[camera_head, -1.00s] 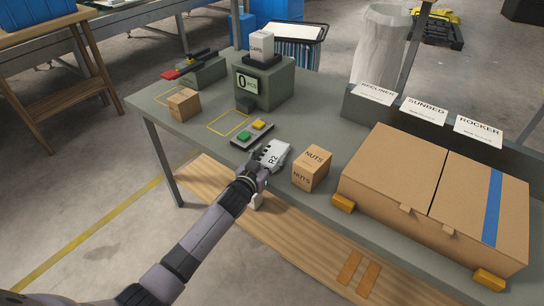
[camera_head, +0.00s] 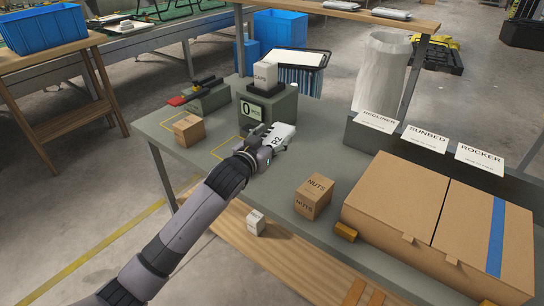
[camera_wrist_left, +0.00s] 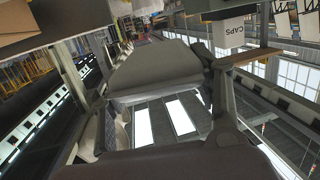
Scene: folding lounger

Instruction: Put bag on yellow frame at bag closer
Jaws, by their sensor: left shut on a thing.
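The white bag (camera_head: 282,138) marked R2 is at the tip of my left gripper (camera_head: 266,148), which is shut on it. They are over the grey bench in front of the scale. In the left wrist view, a grey shape between the finger parts fills the middle; I cannot tell whether it is the bag. The bag closer (camera_head: 204,97), with a red lever end, stands at the bench's far left. The yellow frame (camera_head: 166,122) lies in front of it, left of my gripper; a cardboard box (camera_head: 188,130) covers part of it. My right gripper is not in view.
A scale (camera_head: 266,112) carries a CAPS box (camera_head: 264,76). A second yellow outline (camera_head: 222,153) lies in front of it. A NUTS box (camera_head: 314,197) and large cartons (camera_head: 395,205) are to the right. A small white box (camera_head: 255,222) is on the lower wooden board.

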